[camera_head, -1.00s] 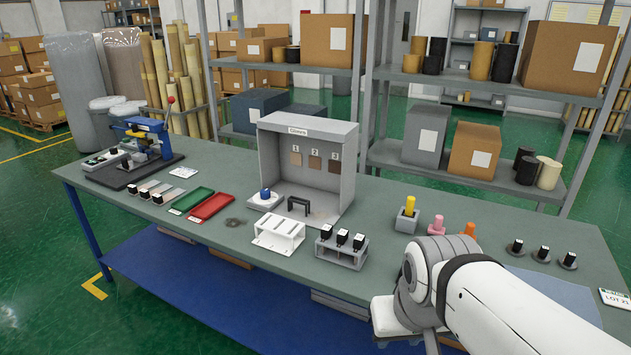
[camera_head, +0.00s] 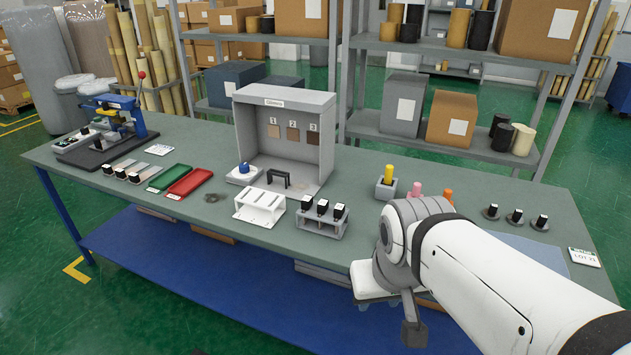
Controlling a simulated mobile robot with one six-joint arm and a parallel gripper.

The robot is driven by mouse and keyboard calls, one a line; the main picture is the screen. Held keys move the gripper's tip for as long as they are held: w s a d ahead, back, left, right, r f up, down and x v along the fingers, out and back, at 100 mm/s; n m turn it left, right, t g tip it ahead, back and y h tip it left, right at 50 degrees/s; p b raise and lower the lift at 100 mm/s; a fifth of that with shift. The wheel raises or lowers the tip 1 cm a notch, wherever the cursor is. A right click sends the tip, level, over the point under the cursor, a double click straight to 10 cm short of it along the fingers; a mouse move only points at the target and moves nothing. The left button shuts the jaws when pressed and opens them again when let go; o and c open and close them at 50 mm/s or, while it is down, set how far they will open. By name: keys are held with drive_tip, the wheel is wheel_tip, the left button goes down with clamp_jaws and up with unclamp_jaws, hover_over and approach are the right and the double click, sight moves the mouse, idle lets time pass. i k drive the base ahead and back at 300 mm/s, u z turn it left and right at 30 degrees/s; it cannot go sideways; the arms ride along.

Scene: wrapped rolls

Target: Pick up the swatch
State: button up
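Three small swatches hang side by side on the back wall of an open grey booth (camera_head: 325,150). They sit under the labels 1, 2 and 3: a tan one (camera_head: 274,131), a brown one (camera_head: 293,134) and a greyish brown one (camera_head: 313,137). I cannot tell which one the task means. My gripper (camera_head: 412,325) is at the front edge of the table, right of and nearer than the booth, well apart from the swatches.
On the green table (camera_head: 345,210), a white slotted rack (camera_head: 259,207) and a grey holder (camera_head: 322,220) with black-and-white pieces stand before the booth. A black bridge-shaped piece and a blue-topped item are inside it. Green and red trays (camera_head: 190,182) lie left. Colored pegs stand behind my arm.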

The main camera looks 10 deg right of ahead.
sight(339, 210)
drive_tip(key=z, duration=0.05)
drive_tip(key=k, duration=0.5)
drive_tip(key=u, duration=0.4)
drive_tip(key=i, duration=1.4)
drive_tip(key=z, duration=0.2)
